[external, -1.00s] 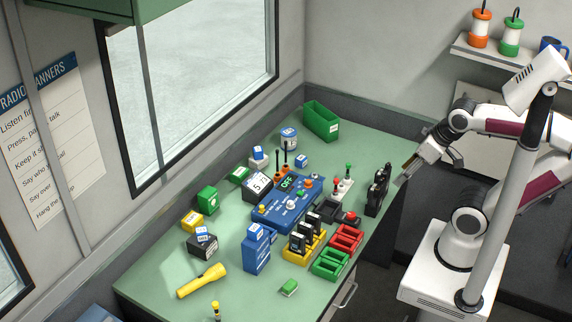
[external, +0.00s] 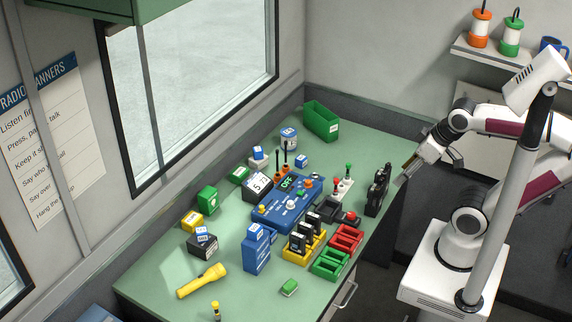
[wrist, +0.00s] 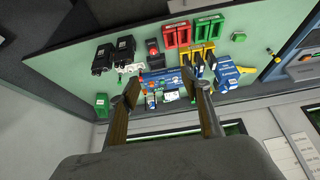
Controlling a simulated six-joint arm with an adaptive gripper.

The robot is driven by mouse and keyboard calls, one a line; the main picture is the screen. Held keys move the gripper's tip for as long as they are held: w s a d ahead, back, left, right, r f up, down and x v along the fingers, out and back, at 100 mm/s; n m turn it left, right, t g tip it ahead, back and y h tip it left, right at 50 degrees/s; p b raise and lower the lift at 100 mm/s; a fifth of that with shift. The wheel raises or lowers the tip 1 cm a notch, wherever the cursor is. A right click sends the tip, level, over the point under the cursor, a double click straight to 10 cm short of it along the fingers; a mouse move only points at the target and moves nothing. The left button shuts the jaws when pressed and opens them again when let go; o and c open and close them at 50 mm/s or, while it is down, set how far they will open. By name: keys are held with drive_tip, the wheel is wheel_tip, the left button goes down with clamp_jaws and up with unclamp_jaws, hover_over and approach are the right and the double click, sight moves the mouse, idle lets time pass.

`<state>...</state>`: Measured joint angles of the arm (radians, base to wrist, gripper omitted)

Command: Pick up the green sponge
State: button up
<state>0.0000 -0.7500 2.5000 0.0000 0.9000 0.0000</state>
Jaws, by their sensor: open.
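My gripper (external: 408,172) is in the air beyond the desk's right edge, well apart from the sponge. In the wrist view my gripper (wrist: 162,90) has its two fingers spread, with nothing between them.
A green rack (external: 330,264), a red rack (external: 346,238) and a yellow rack with black radios (external: 303,241) stand behind the sponge. A blue carton (external: 256,250) and a yellow flashlight (external: 202,281) are to its left. Bare desk surrounds the sponge.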

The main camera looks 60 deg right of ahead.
sight(311, 311)
drive_tip(key=shift+o, duration=0.3)
